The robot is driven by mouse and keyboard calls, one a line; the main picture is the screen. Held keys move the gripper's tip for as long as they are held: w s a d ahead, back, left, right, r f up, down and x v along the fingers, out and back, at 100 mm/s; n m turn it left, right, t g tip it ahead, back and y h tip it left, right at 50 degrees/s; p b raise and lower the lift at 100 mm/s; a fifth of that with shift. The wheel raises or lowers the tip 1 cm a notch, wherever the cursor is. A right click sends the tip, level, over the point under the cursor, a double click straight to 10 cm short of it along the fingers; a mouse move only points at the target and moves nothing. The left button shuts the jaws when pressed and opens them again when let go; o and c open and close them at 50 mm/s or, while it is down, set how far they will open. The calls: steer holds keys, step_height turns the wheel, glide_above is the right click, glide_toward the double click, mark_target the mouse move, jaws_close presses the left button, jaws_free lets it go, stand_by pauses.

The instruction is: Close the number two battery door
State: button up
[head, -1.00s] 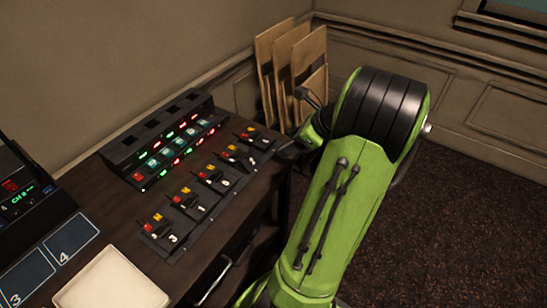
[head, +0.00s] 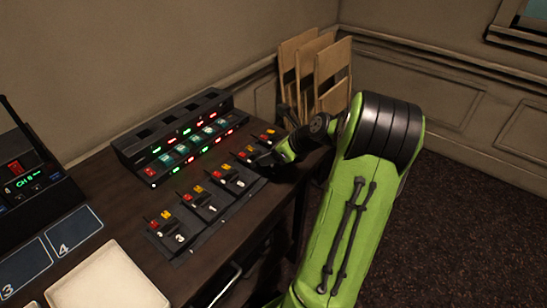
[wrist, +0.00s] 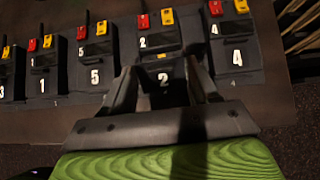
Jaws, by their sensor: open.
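The number two unit (wrist: 158,40) is a dark block with a red and a yellow piece at its top edge, a dark panel below them and a white 2 on its front part. Whether its battery door stands open or shut I cannot tell. My gripper (wrist: 163,76) is open and empty, its two dark fingers on either side of the lower 2. Whether they touch the unit is unclear. In the head view my gripper (head: 262,160) is over the far end of the row of units and hides part of it.
The number five unit (wrist: 94,62) is close on the left and the number four unit (wrist: 236,45) close on the right. Behind the row is a rack with lit displays (head: 180,137). A pale tray (head: 105,280) and radio (head: 30,180) are at the left. Folded wooden chairs (head: 318,75) stand beyond.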

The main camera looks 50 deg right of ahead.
steer(key=c, duration=1.1)
steer(key=shift+o, duration=0.2)
steer(key=p, duration=0.2)
steer(key=r+g+p, duration=0.1)
steer(key=p, duration=0.1)
steer(key=shift+w+a, duration=0.15)
steer(key=shift+w, duration=0.2)
steer(key=g+p, duration=0.1)
steer(key=p, duration=0.3)
steer(key=shift+w, duration=0.4)
steer(key=w+g+p, duration=0.1)
steer(key=g+p, duration=0.1)
steer(key=p, duration=0.2)
steer(key=shift+a, duration=0.1)
steer(key=g+p, duration=0.1)
steer(key=w+g+p, duration=0.1)
steer(key=shift+w+f+h+p, duration=0.1)
steer(key=shift+f+h+p, duration=0.2)
steer(key=shift+f, duration=0.05)
steer(key=shift+w+f+g+p, duration=0.5)
steer(key=shift+w+g+p, duration=0.05)
steer(key=shift+g+p, duration=0.45)
steer(key=shift+w+f+g+p, duration=0.35)
steer(key=shift+f+g+p, duration=0.1)
steer(key=shift+g, duration=0.45)
